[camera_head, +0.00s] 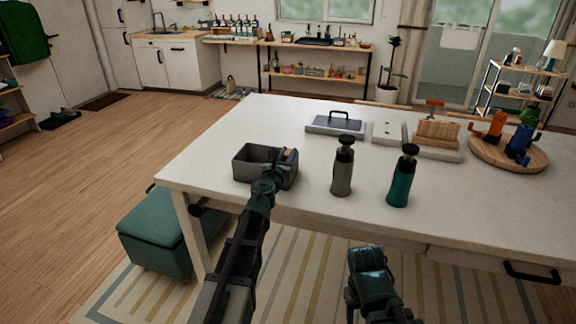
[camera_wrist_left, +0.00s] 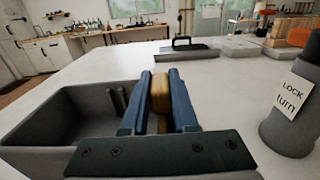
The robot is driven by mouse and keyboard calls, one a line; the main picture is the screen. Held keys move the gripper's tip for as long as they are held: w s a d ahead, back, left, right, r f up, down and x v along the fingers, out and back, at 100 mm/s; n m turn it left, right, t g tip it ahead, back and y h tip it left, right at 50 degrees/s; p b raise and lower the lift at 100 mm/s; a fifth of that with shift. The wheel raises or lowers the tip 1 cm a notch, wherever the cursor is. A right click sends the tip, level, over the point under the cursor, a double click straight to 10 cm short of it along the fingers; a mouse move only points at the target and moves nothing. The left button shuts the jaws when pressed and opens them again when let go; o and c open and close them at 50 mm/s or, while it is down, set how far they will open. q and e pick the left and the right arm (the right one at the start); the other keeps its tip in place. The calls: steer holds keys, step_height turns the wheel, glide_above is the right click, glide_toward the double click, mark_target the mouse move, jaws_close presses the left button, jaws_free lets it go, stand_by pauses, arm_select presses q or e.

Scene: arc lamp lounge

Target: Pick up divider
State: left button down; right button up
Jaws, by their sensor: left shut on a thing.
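My left gripper (camera_head: 288,155) reaches over the right end of an open grey bin (camera_head: 243,177) near the table's left front. In the left wrist view its blue fingers (camera_wrist_left: 160,100) are shut on a narrow tan, wood-coloured piece (camera_wrist_left: 160,95), seemingly the divider. The piece's lower end is hidden by the gripper, so I cannot tell if it touches the bin. The grey bin (camera_wrist_left: 60,110) spreads to the left of the fingers there. My right arm shows low in the head view; its fingers cannot be made out.
A grey bottle (camera_head: 342,175) and a teal bottle (camera_head: 399,185) stand right of the bin. A lidded tray (camera_head: 335,127), pale blocks (camera_head: 388,133), a wooden holder (camera_head: 437,135) and a round board (camera_head: 490,157) sit farther back. The white table (camera_head: 225,135) is clear behind the bin.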

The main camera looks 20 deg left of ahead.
arm_select(q)
steer(key=shift+r, duration=0.15)
arm_select(e)
steer(key=shift+r, duration=0.1)
arm_select(q)
step_height(320, 180, up, 10)
steer(key=p, duration=1)
arm_select(e)
step_height(320, 180, up, 10)
